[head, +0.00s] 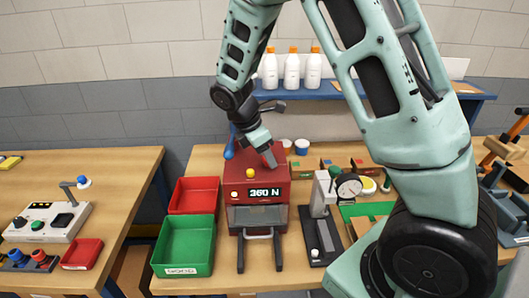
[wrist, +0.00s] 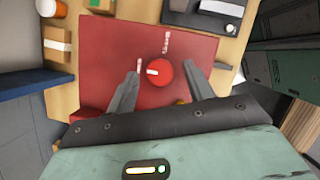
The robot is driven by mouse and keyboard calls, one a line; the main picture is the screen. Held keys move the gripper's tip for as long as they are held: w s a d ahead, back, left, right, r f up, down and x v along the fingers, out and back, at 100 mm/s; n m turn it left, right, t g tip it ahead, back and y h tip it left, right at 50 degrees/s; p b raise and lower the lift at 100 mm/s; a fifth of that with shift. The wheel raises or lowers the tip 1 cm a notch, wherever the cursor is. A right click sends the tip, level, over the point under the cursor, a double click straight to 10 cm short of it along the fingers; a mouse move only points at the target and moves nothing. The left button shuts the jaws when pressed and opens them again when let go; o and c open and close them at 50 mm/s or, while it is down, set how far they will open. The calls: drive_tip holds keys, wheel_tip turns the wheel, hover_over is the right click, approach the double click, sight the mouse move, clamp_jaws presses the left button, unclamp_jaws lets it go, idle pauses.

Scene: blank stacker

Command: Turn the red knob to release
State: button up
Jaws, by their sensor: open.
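The red knob (wrist: 159,72) sits on the red top face of the machine (wrist: 105,60) in the wrist view, with a white mark on its left part. My gripper (wrist: 162,78) is open, one finger on each side of the knob, with gaps visible between fingers and knob.
Red bin (head: 194,181) and green bin (head: 172,262) stand left of the machine. A dial gauge stand (head: 324,215) is close on its right. Small boxes (head: 330,166) are behind, below a blue shelf (head: 350,96) with white bottles.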

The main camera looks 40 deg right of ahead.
drive_tip(key=c, duration=1)
drive_tip(key=shift+o, duration=0.2)
drive_tip(key=shift+r+m, duration=0.1)
drive_tip(key=shift+m, duration=0.2)
drive_tip(key=m+p, duration=0.1)
drive_tip(key=m, duration=0.1)
drive_tip(key=m+g+p, duration=0.1)
drive_tip(key=shift+w+m, duration=0.2)
drive_tip(key=shift+m, duration=0.2)
drive_tip(key=m+y, duration=0.1)
drive_tip(key=m, duration=0.1)
drive_tip(key=m+g+p, duration=0.1)
drive_tip(key=m, duration=0.1)
drive_tip(key=shift+w+d+g+y, duration=0.2)
drive_tip(key=shift+g+y, duration=0.1)
drive_tip(key=shift+y, duration=0.1)
drive_tip(key=m, duration=0.2)
drive_tip(key=m+y, duration=0.1)
drive_tip(key=m, duration=0.2)
drive_tip(key=shift+d+g+y, duration=0.2)
drive_tip(key=shift+g+y, duration=0.1)
drive_tip(key=shift+g, duration=0.1)
drive_tip(key=m+y, duration=0.1)
drive_tip(key=m, duration=0.3)
drive_tip(key=shift+d+m+y, duration=0.15)
drive_tip(key=shift+m+y, duration=0.15)
drive_tip(key=shift+y, duration=0.1)
